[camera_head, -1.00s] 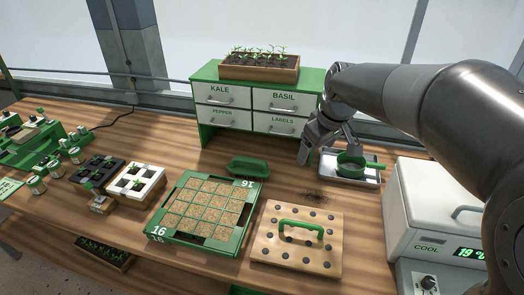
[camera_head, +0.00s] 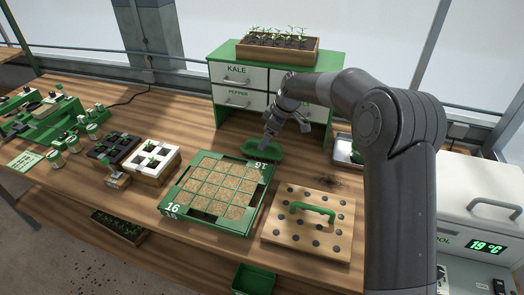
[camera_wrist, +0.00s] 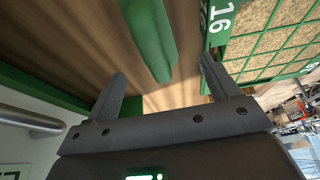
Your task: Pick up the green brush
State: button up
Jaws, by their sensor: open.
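The green brush (camera_head: 264,151) lies on the bench behind the seed tray and in front of the drawer cabinet, partly hidden by my gripper. In the wrist view, the brush (camera_wrist: 150,38) is a long, smooth green shape, with its near end between the lines of my fingers. My gripper (camera_head: 268,138) is over the brush in the head view. In the wrist view, my gripper (camera_wrist: 162,72) is open, one finger on each side of the brush's end. I cannot tell whether the fingers touch it.
The green seed tray (camera_head: 252,205) is close in front, and the drawer cabinet (camera_head: 222,60) stands behind. A wooden board with a green handle (camera_head: 340,248) lies at the right front. A metal tray (camera_head: 342,150) and the white cooler (camera_head: 475,185) are farther right.

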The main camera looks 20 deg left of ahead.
aim_at(250, 148)
jog(key=x, duration=0.7)
jog(key=shift+w+a+r, duration=0.1)
jog(key=shift+w+a, duration=0.05)
jog(key=shift+w, duration=0.1)
jog(key=shift+c, duration=0.3)
jog(key=c, duration=1.1)
